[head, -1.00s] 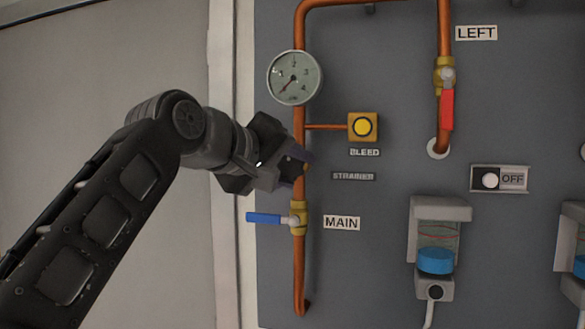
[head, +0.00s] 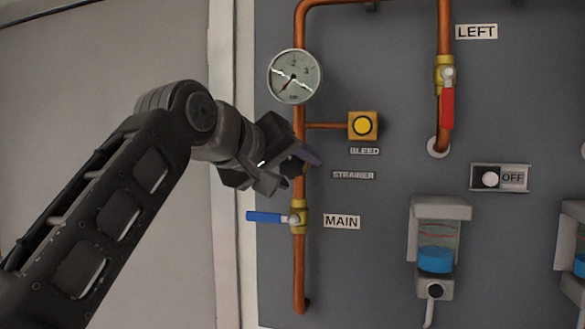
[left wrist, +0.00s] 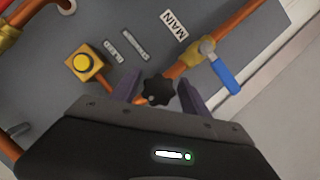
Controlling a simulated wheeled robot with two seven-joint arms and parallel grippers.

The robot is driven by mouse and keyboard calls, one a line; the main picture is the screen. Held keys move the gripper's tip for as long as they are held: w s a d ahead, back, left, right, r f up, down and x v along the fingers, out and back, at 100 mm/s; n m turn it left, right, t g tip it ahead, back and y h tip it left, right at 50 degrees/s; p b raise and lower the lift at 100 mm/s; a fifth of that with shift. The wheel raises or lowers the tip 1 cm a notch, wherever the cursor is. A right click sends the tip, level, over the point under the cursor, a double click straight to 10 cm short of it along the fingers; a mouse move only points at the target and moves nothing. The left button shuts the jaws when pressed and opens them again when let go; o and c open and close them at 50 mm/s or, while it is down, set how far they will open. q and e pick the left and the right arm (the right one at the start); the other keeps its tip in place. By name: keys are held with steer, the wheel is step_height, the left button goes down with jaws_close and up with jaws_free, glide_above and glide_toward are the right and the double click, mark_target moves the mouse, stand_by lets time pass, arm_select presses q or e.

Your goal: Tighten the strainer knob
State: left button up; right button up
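The strainer knob (left wrist: 158,90) is black with a lobed rim and sits on the copper pipe. In the left wrist view it lies between the two purple fingers of my left gripper, with a small gap at each side. My left gripper (head: 298,166) is open at the pipe, left of the STRAINER label (head: 353,175). My right gripper is in neither view.
The MAIN valve (head: 298,218) with its blue lever (head: 265,217) sits just below the gripper. The yellow bleed button (head: 362,126) is above right, and the gauge (head: 295,77) is above. The panel right of the labels holds a red-handled valve (head: 447,108).

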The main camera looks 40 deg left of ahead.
arm_select(q)
steer(key=shift+o, duration=0.7)
steer(key=shift+r, duration=0.1)
steer(key=shift+s, duration=0.15)
steer(key=b+v, duration=0.1)
steer(key=v, duration=0.6)
steer(key=shift+s, duration=0.3)
